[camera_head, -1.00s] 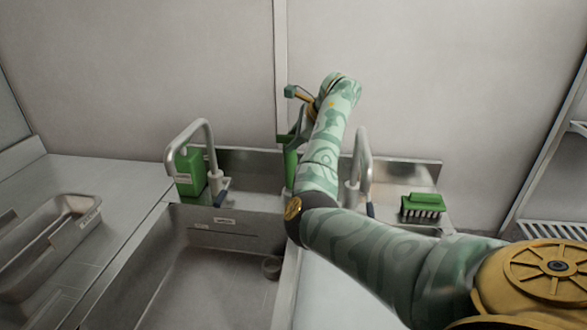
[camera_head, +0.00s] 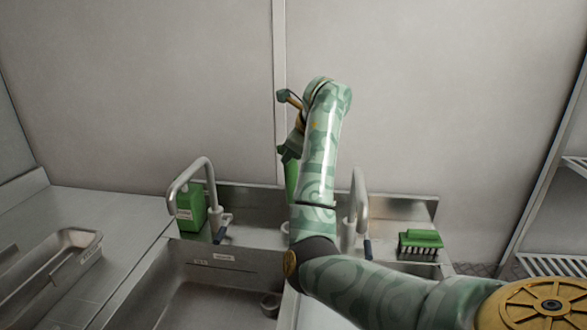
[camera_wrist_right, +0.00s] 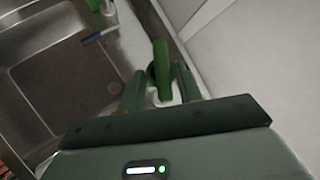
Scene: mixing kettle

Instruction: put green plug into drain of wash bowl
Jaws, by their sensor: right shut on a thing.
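The green plug (camera_head: 291,181) is a tall upright tube in the head view, at the back of the sink between the two taps. My right gripper (camera_head: 289,153) is shut on it; the arm hides part of the grip. In the right wrist view the plug (camera_wrist_right: 161,62) stands between the two fingers (camera_wrist_right: 159,85). The steel wash bowl (camera_head: 190,285) lies in front and to the left of the plug, with the round drain (camera_head: 270,304) near its right side. The plug is apart from the drain. My left gripper is not in view.
Bent taps stand left (camera_head: 190,168) and right (camera_head: 358,190) of the plug. A green brush (camera_head: 420,241) lies at the right. A steel tray (camera_head: 75,250) sits on the left counter. The wash bowl looks empty.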

